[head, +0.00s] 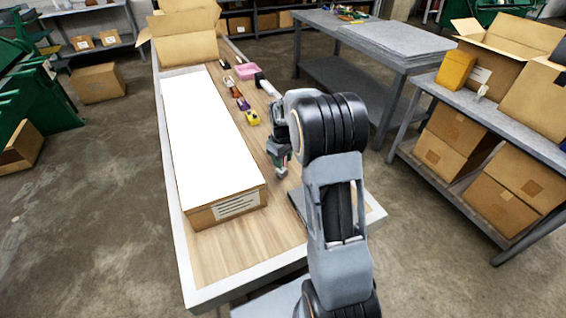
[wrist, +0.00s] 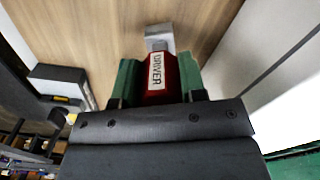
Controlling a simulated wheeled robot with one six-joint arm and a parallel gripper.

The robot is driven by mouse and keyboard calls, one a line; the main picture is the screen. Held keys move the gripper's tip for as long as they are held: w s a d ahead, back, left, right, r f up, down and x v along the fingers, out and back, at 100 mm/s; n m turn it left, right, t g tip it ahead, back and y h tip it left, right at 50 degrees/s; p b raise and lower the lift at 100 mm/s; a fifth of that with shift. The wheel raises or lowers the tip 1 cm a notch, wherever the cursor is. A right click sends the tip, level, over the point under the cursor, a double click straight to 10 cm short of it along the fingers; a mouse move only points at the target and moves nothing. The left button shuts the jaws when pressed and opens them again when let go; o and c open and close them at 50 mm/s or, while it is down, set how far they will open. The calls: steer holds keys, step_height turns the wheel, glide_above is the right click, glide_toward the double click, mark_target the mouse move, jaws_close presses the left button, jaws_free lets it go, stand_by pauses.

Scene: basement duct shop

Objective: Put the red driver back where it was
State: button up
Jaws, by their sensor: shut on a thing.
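The red driver (wrist: 160,77), with a white label reading DRIVER and a grey metal end, is between the green fingers of my gripper (wrist: 158,85) in the wrist view. My gripper is shut on it. In the head view my gripper (head: 279,158) is over the wooden bench top (head: 235,250), right of the long white-topped box. There the red body is mostly hidden by the gripper and arm. Whether the driver's end touches the bench, I cannot tell.
The long white-topped box (head: 205,130) fills the bench's left side. A row of small tools (head: 237,95) and a pink tray (head: 247,71) lie farther back. An open carton (head: 185,40) stands at the far end. The near bench end is clear.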

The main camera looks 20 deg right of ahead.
steer(key=shift+f, duration=1)
steer(key=shift+f, duration=0.15)
steer(key=o, duration=0.9)
steer(key=shift+o, duration=0.2)
